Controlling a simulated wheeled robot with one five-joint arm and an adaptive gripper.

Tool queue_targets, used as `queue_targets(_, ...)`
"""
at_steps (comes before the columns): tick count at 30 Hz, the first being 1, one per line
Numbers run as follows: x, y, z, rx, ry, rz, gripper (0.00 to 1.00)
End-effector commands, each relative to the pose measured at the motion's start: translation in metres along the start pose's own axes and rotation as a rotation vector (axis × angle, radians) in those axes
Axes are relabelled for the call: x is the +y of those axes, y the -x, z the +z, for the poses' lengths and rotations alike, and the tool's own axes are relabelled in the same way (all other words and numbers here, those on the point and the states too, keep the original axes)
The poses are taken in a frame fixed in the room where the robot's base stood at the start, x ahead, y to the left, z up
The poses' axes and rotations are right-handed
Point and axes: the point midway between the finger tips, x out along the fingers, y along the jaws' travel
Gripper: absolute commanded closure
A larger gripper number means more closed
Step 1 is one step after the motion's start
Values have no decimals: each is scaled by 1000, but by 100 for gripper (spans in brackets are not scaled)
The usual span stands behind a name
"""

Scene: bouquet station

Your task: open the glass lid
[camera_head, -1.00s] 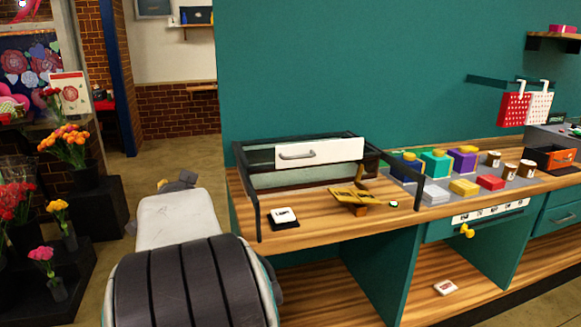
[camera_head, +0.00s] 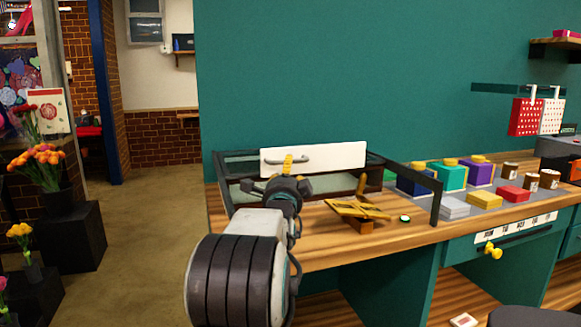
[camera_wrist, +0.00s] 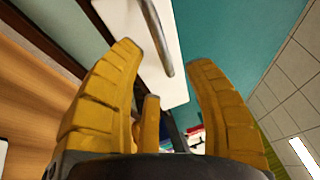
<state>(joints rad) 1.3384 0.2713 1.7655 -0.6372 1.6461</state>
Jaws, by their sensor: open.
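The glass lid (camera_head: 325,184) is a pale, see-through pane in a black frame on the wooden counter, with a white panel (camera_head: 338,157) along its back. A grey bar handle (camera_head: 272,161) is fixed to that panel. My gripper (camera_head: 288,158) is in front of the panel, its yellow fingers overlapping the handle in the head view. In the wrist view my gripper (camera_wrist: 165,55) is open, and the handle (camera_wrist: 157,38) shows between and beyond the spread fingertips. I cannot tell whether the fingers touch it. My arm hides part of the lid and the frame's left side.
A black frame post (camera_head: 437,208) stands at the right. Flowers (camera_head: 42,165) stand far left, with open floor between.

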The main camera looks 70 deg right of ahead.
Motion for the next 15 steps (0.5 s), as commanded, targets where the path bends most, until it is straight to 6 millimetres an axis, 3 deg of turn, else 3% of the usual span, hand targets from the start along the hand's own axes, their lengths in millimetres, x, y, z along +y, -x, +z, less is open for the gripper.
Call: queue_targets(15,0,-53,1,-1,1,2,53)
